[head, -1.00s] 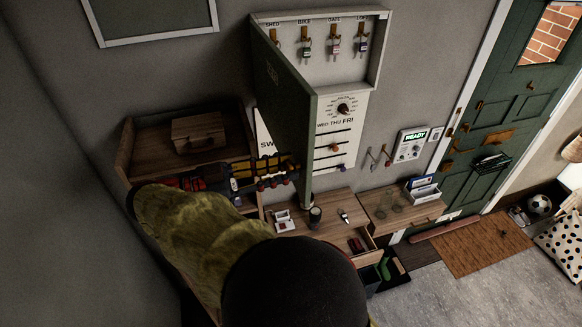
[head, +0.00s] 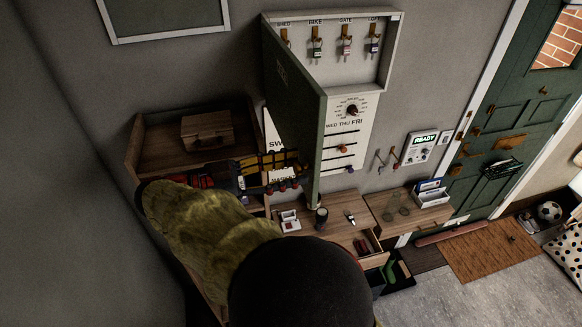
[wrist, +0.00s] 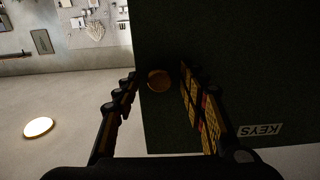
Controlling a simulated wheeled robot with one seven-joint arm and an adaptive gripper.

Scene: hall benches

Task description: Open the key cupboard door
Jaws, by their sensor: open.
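The key cupboard (head: 397,50) hangs on the wall in the head view, its inside showing with several tagged keys on hooks. Its dark green door (head: 297,110) stands swung out from the left side, towards the camera. My gripper (head: 305,170) is at the left of the door, by its outer face near the lower end. In the wrist view the door (wrist: 225,50) fills the upper right, with an upside-down KEYS label. A round brass knob (wrist: 158,80) on it appears between the fingers of my open gripper (wrist: 157,77). I cannot tell whether the fingers touch it.
Below are a wooden desk (head: 345,200) with a dark cup (head: 321,216) and small items, and a shelf unit (head: 150,150) with a wooden case (head: 207,131) behind my arm. A dial panel (head: 350,130) is under the cupboard. A green house door (head: 500,110) is at right.

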